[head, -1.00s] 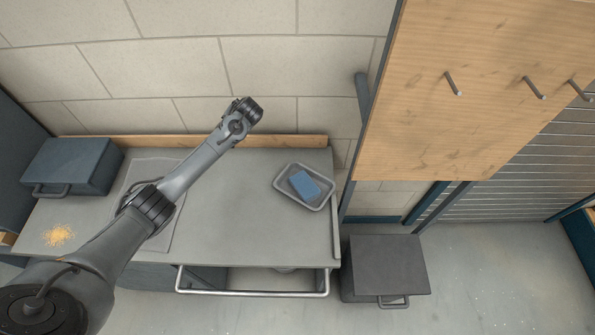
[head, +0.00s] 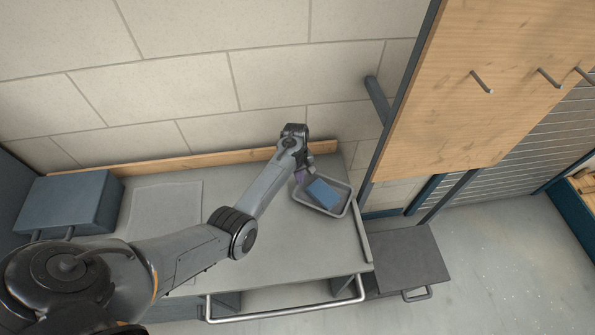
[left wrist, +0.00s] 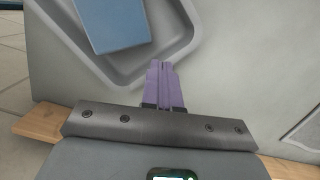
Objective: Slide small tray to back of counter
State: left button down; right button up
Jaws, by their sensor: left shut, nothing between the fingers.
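The small grey tray (head: 342,207) sits at the right end of the grey counter (head: 290,245), with a blue block (head: 322,192) lying in it. My left gripper (head: 300,184) is at the tray's left side in the head view, partly hidden by its own wrist. In the left wrist view the tray (left wrist: 178,52) and the blue block (left wrist: 112,22) show at the top. The purple fingers (left wrist: 163,75) are shut together and empty, their tips close to the tray's rim. I cannot tell whether they touch it. My right gripper is not in view.
A wooden strip (head: 190,163) runs along the counter's back against the block wall. A blue-grey case (head: 70,203) stands at the left end. A raised edge (head: 362,236) bounds the counter's right end. A flat mat (head: 165,208) lies left of bare counter.

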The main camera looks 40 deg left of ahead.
aim_at(307, 203)
pick_arm(q)
jog(key=s+d+p, duration=0.1)
jog(key=d, duration=0.1)
jog(key=s+d+p, duration=0.1)
jog(key=d, duration=0.2)
jog(key=s+d+p, duration=0.1)
jog(key=d, duration=0.1)
jog(key=shift+s+d+f, duration=0.3)
jog(key=shift+s+d, duration=0.05)
jog(key=shift+w+a+f, duration=0.1)
jog(key=shift+f, duration=0.4)
